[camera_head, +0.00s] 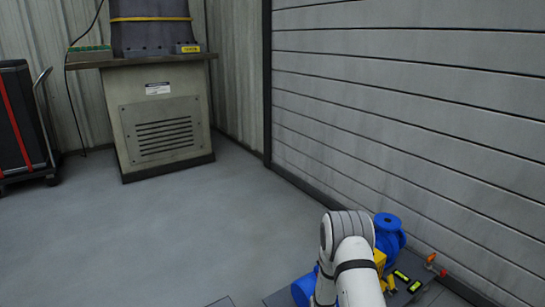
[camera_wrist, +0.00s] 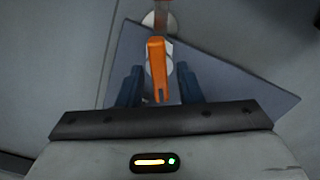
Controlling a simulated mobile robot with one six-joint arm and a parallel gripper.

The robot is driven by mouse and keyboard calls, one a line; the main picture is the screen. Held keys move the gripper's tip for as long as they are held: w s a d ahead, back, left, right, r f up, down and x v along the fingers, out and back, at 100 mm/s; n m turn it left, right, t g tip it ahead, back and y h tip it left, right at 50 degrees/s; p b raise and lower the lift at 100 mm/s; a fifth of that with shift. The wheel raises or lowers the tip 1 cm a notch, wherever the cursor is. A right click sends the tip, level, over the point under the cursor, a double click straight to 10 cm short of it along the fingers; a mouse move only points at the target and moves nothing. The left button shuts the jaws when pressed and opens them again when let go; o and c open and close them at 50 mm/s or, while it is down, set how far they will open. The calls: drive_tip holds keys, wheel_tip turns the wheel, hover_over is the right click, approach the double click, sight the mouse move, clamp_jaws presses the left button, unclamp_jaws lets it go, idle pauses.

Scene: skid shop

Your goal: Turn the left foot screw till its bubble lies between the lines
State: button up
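In the wrist view, my gripper (camera_wrist: 157,84) is open, with one dark blue finger on each side of an orange handle (camera_wrist: 157,62). Gaps show between the handle and both fingers. A pale round disc (camera_wrist: 168,66) lies partly hidden under the handle. In the head view, a small orange piece (camera_head: 431,258) and a red piece (camera_head: 442,273) stand by the skid's right edge. Two yellow-green vials (camera_head: 401,275) (camera_head: 415,286) sit left of them; their bubbles and lines are too small to read. My arm hides the gripper there. I cannot tell which screw is the left one.
A blue pump (camera_head: 388,228) with yellow parts (camera_head: 379,258) stands close behind my arm on the dark skid plate (camera_head: 283,297). The slatted wall (camera_head: 420,120) runs close on the right. A grey cabinet (camera_head: 165,125) stands far back. Open floor (camera_head: 170,235) lies left.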

drive_tip(key=shift+o, duration=1.1)
drive_tip(key=shift+r, duration=0.1)
drive_tip(key=shift+r+p, duration=2.15)
drive_tip(key=shift+r, duration=1.25)
